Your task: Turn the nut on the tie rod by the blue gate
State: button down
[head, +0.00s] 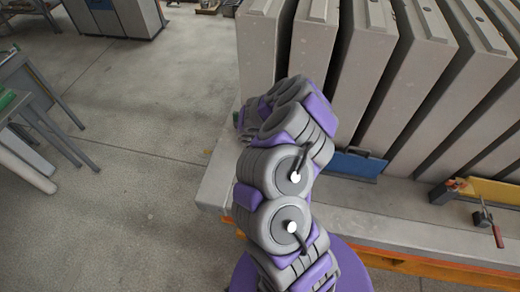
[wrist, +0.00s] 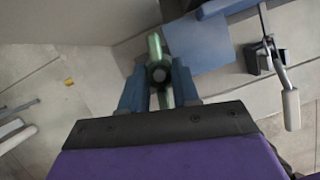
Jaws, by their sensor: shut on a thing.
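In the wrist view, my gripper (wrist: 157,84) has its two blue fingers on either side of a green nut (wrist: 155,47). It is shut on the nut. The nut has long wings that run up and down in the picture, and the round grey end of the tie rod (wrist: 160,74) shows at its middle. The blue gate (wrist: 205,42) is just right of the nut. In the head view, the blue gate (head: 355,164) stands at the foot of the grey panels. There my own arm hides the nut, the rod and most of my gripper.
Upright grey panels (head: 375,60) stand in a row behind the gate. A clamp with a pale handle (wrist: 291,108) is right of the gate in the wrist view. A yellow gate (head: 495,192) and red-handled clamp (head: 497,235) are at right.

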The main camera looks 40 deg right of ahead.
jog(key=shift+w+d+r, duration=0.1)
jog(key=shift+w+r, duration=0.05)
jog(key=shift+r, duration=0.05)
jog(key=c, duration=1.3)
grip_release()
jog(key=o, duration=0.5)
jog(key=shift+f, duration=0.15)
jog(key=shift+o, duration=0.2)
jog(key=v, duration=1.7)
jog(key=shift+o, duration=0.2)
